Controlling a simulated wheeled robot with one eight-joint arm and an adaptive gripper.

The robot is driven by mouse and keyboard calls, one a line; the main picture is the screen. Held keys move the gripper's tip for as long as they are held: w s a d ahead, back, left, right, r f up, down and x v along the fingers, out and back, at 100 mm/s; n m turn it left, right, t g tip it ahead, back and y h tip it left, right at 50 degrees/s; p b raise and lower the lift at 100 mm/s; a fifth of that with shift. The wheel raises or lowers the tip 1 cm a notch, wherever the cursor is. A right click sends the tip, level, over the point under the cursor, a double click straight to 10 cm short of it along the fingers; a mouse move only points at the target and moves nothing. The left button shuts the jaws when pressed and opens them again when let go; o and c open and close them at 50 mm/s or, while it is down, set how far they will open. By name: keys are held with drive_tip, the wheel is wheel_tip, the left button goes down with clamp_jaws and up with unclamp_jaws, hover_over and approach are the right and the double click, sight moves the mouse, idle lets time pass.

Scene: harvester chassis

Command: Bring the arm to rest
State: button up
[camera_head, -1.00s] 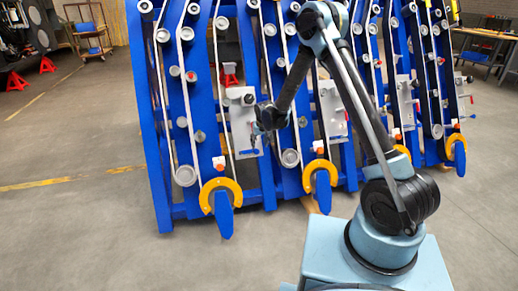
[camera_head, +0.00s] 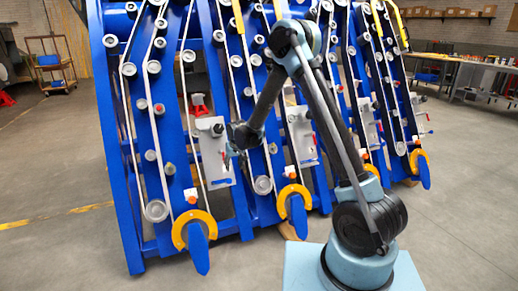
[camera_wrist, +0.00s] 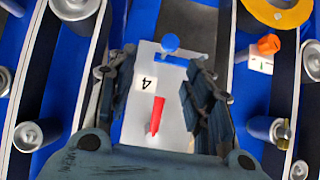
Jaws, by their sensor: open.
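My arm reaches from its light blue base up to a high elbow and down toward the blue harvester chassis (camera_head: 120,150). My gripper (camera_head: 236,138) is small and dark in the head view, in front of the chassis near a grey plate (camera_head: 214,172). In the wrist view my gripper (camera_wrist: 160,95) is open, its two dark fingers apart with nothing between them. I cannot tell the gap between fingers and plate.
Belts and rollers cover the chassis. Orange rings (camera_head: 194,222) stand at its lower edge. A cart (camera_head: 50,62) stands at the back left and a workbench (camera_head: 470,72) at the back right.

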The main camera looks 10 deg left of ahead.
drive_tip(key=s+d+r+m, duration=0.1)
drive_tip(key=s+d+r, duration=0.3)
drive_tip(key=d+r, duration=0.45)
drive_tip(key=s+d+r+m+h, duration=0.1)
drive_tip(key=s+d+r, duration=0.3)
drive_tip(key=d, duration=0.8)
drive_tip(key=s+d+r+m, duration=0.1)
drive_tip(key=s+d+r, duration=0.2)
drive_tip(key=d+r, duration=0.6)
drive_tip(key=s+d+f+m, duration=0.1)
drive_tip(key=s+d+f, duration=0.1)
drive_tip(key=s+d, duration=0.4)
drive_tip(key=s+d+f+m+g, duration=0.1)
drive_tip(key=s+d, duration=0.6)
drive_tip(key=s, duration=0.5)
drive_tip(key=s+d+f+m+h, duration=0.1)
drive_tip(key=s+d+f, duration=0.1)
drive_tip(key=s+d, duration=0.4)
drive_tip(key=s, duration=0.4)
drive_tip(key=shift+d+f+g, duration=0.2)
drive_tip(key=shift+f+g, duration=0.1)
drive_tip(key=shift+f, duration=0.05)
drive_tip(key=shift+w+f, duration=0.2)
drive_tip(key=shift+w, duration=0.15)
